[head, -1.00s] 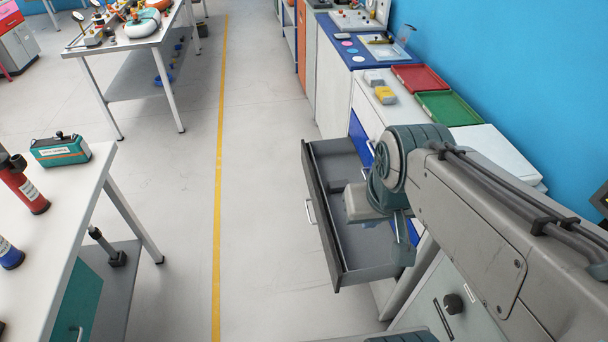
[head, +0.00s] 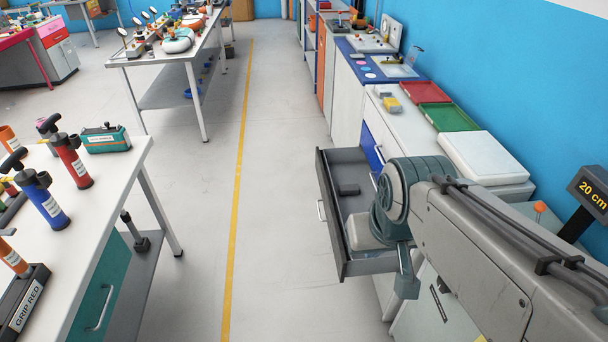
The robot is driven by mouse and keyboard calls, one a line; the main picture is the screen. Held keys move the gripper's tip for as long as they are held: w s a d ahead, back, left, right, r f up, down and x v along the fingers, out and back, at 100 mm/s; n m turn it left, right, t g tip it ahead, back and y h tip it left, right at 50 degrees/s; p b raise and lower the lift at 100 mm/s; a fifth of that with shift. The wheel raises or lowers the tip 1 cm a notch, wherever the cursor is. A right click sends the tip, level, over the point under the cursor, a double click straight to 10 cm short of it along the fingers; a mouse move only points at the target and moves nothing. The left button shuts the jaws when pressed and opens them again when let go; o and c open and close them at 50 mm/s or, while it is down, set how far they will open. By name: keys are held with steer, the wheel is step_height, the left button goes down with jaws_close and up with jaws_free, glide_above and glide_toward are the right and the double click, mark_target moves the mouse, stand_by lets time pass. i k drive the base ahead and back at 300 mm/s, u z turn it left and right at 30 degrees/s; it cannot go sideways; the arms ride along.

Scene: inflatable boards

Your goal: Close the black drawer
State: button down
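The black drawer (head: 331,215) stands pulled out from the cabinet row on the right, its dark front facing left with a pale handle (head: 321,210). A small dark block (head: 348,189) lies inside on its grey floor. My arm reaches in from the right edge, and its end is over the near part of the drawer, hiding some of the inside. My gripper's fingers cannot be made out; a grey-green part (head: 406,283) hangs by the drawer's near right corner. I cannot tell whether anything touches the drawer.
A blue drawer front (head: 370,146) is just beyond. Red (head: 424,92) and green (head: 450,117) trays and a white box (head: 485,157) sit on the counter. A white table (head: 100,200) with pumps stands left. The floor between, with a yellow line (head: 240,150), is clear.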

mark_target(334, 166)
steer(key=u, duration=0.6)
steer(key=i, duration=1.9)
steer(key=z, duration=0.65)
